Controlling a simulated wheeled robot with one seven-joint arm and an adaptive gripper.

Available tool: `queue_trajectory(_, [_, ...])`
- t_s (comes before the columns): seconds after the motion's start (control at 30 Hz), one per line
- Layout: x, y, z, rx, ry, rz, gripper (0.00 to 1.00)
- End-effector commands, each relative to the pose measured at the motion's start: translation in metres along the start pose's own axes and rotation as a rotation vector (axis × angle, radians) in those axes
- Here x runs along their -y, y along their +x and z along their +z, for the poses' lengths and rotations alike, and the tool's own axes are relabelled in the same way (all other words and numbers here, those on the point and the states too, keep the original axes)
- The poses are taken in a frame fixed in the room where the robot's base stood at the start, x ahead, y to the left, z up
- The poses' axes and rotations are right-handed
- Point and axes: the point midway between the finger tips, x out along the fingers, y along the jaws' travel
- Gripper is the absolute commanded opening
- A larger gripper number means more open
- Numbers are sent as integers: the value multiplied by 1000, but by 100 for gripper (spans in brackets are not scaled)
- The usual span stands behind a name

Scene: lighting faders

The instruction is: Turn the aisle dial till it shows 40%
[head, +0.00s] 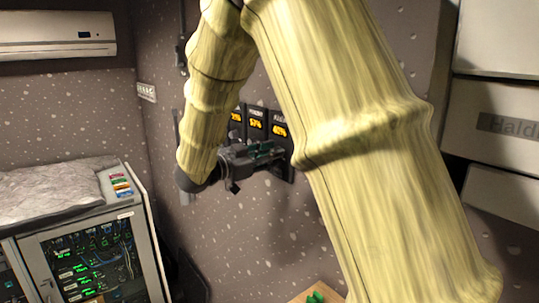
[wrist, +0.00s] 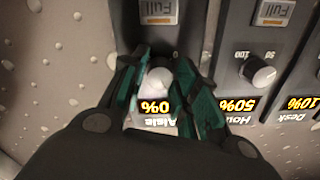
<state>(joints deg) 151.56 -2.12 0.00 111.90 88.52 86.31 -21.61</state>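The aisle dial (wrist: 160,80) is a round, pale knob on a dark panel, seen upside down in the wrist view. My gripper (wrist: 162,62) has its green-padded fingers on both sides of the knob, seemingly touching it. The lit aisle display (wrist: 156,107) ends in 0% in the wrist view; a finger hides its first digit. My gripper (head: 262,154) is at the panel there, and the knob is hidden.
The house dial (wrist: 259,72) sits beside the aisle dial, with its display (wrist: 238,105) at 50%. The desk display (wrist: 302,103) reads 10%. In the head view a rack cabinet (head: 150,250) stands at left and grey boxes (head: 500,110) at right.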

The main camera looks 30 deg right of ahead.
Motion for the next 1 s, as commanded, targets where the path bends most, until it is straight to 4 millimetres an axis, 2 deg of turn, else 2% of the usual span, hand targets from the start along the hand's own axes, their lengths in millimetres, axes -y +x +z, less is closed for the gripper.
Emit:
queue_trajectory(0.47, [0, -6, 0, -1, 1, 0, 46])
queue_trajectory(0.67, [0, -33, 0, 0, 1, -2, 46])
queue_trajectory(1.0, [1, -93, 0, -1, 0, -2, 46])
